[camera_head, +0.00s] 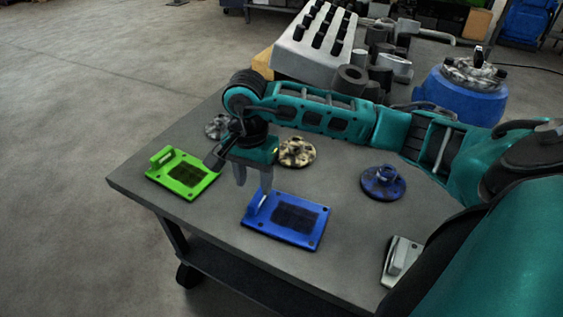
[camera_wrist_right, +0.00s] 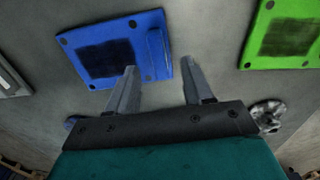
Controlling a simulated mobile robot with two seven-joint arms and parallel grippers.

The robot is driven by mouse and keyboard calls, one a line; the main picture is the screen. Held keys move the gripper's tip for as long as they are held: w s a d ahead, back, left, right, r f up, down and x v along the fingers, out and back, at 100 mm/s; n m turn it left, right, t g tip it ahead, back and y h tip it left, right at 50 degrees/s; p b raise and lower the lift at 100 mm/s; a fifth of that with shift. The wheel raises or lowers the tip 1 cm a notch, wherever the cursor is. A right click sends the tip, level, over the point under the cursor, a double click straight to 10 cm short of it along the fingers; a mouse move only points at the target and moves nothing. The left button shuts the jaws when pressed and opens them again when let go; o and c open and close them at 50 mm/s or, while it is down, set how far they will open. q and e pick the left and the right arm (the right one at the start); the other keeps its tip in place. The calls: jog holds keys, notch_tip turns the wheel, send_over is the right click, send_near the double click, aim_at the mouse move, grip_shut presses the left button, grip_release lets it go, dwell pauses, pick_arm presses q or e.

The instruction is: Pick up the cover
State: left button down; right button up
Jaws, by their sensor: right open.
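A blue cover (camera_head: 286,216) with a dark mesh panel and a raised handle (camera_wrist_right: 155,53) at one end lies flat near the table's front edge. A green cover (camera_head: 188,176) of the same kind lies left of it. A pale grey one (camera_head: 399,260) lies at the right, partly hidden by my arm. My right gripper (camera_head: 253,186) is open and empty above the handle end of the blue cover. In the right wrist view, its fingertips (camera_wrist_right: 159,73) point at the cover, with the handle roughly between them; contact cannot be told. My left gripper is out of view.
The grey table (camera_head: 225,257) also holds round flanged parts, one blue (camera_head: 383,182), one yellowish (camera_head: 297,152) and one grey (camera_head: 217,127). A large pale block with black pegs (camera_head: 315,45) and dark cylinders stand behind. A blue drum (camera_head: 462,95) stands at the back right.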

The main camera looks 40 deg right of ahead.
aim_at(258, 195)
jog(key=f, duration=0.5)
jog(key=shift+d+f+b, duration=0.2)
jog(key=shift+d+b, duration=0.1)
jog(key=shift+b, duration=0.1)
grip_shut()
jog(key=shift+r, duration=0.1)
